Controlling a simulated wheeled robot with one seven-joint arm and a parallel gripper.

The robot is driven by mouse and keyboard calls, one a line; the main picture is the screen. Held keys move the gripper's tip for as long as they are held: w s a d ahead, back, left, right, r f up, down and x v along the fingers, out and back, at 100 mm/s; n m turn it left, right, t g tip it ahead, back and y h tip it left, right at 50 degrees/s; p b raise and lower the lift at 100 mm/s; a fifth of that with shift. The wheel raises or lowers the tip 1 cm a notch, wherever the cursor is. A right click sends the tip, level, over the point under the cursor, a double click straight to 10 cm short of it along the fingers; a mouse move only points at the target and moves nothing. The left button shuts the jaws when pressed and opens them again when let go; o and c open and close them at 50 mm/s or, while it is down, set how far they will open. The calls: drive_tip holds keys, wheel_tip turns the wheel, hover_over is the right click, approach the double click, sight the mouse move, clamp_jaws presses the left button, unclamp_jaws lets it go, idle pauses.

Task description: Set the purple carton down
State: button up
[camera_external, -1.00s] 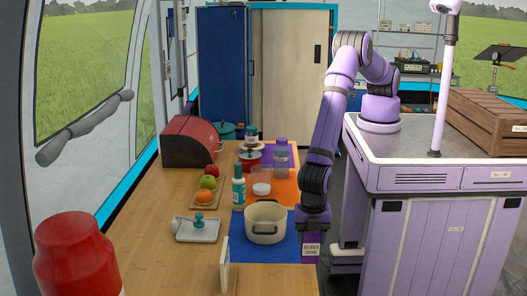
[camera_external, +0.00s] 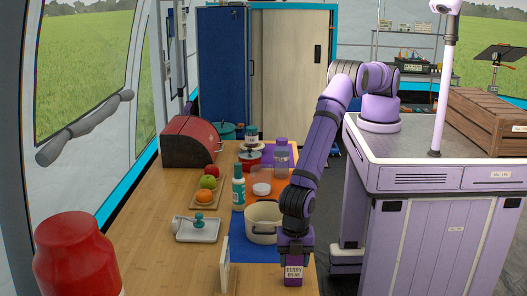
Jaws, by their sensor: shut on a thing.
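The purple carton (camera_external: 293,274) has a pale label reading "BERRY DRINK". It is at the near right part of the wooden counter (camera_external: 170,260), by the right edge of the blue mat. My gripper (camera_external: 295,257) is above it, pointing down, and is shut on its upper part. The carton looks upright. I cannot tell whether its base touches the counter.
A cream pot (camera_external: 262,226) stands on the blue mat (camera_external: 243,253), just behind and left of the carton. A thin upright board (camera_external: 225,268) stands to the left.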

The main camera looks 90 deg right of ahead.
drive_tip(key=o, duration=1)
drive_tip(key=shift+f, duration=0.15)
wheel_tip(320, 180, up, 12)
drive_tip(key=shift+r, duration=0.15)
